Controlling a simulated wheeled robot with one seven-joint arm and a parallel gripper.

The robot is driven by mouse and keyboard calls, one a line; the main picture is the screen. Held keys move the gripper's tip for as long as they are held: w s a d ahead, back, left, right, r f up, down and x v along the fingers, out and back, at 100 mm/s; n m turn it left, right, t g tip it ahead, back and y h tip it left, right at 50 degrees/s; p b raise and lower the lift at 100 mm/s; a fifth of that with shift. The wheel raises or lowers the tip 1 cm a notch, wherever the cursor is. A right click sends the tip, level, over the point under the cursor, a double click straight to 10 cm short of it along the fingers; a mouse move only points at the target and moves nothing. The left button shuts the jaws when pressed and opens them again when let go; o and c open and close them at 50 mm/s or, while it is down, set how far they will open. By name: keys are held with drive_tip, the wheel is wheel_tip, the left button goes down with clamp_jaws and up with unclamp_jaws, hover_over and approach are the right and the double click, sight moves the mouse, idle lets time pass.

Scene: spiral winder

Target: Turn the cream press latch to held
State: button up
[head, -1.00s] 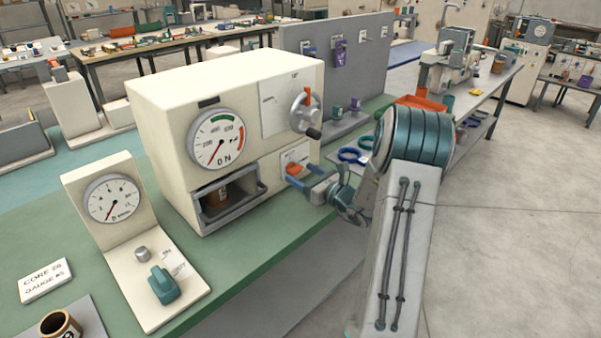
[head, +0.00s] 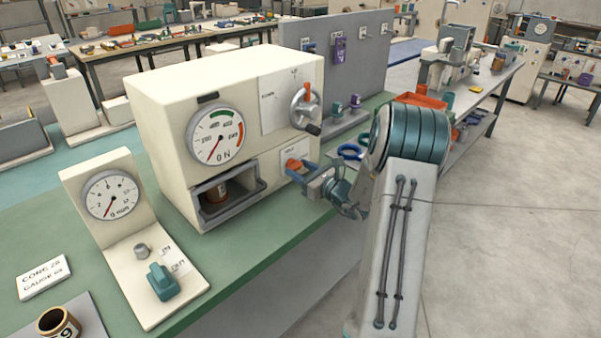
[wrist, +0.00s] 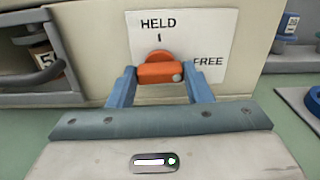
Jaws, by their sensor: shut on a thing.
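The cream press (head: 165,120) stands on the green bench. Its latch is an orange bar on a round orange hub (wrist: 160,72), low on the press front; it also shows in the head view (head: 293,165). A white label behind it reads HELD above with a tick mark, and FREE to the right. The bar lies across the picture in the wrist view, with a grey dot at its right end, toward the FREE side. My gripper (wrist: 161,87) has one blue finger at each end of the bar and is shut on it. In the head view (head: 304,172) the fingers partly hide the latch.
The press has a dial gauge (head: 216,135), an orange-marked handwheel (head: 305,106) and an open drawer (head: 228,195) holding a brown core. A smaller gauge stand (head: 110,200) with a teal knob is at left. Blue rings (head: 350,151) lie right of the press.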

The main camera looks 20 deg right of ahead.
drive_tip(key=n+b, duration=0.2)
drive_tip(key=b, duration=0.2)
drive_tip(key=f+n+b, duration=0.1)
drive_tip(key=n+b, duration=0.1)
drive_tip(key=b, duration=0.2)
drive_tip(key=shift+n, duration=0.3)
drive_tip(key=n+b, duration=0.5)
drive_tip(key=b, duration=0.7)
drive_tip(key=shift+a+n, duration=0.1)
drive_tip(key=shift+n, duration=0.3)
drive_tip(key=n+b, duration=0.4)
drive_tip(key=b, duration=0.3)
drive_tip(key=shift+b, duration=0.4)
drive_tip(key=n+b, duration=0.2)
drive_tip(key=b, duration=0.2)
drive_tip(key=shift+r, duration=0.15)
drive_tip(key=shift+r+n+b, duration=0.1)
drive_tip(key=shift+n+b, duration=0.4)
drive_tip(key=shift+r, duration=0.15)
drive_tip(key=o, duration=1)
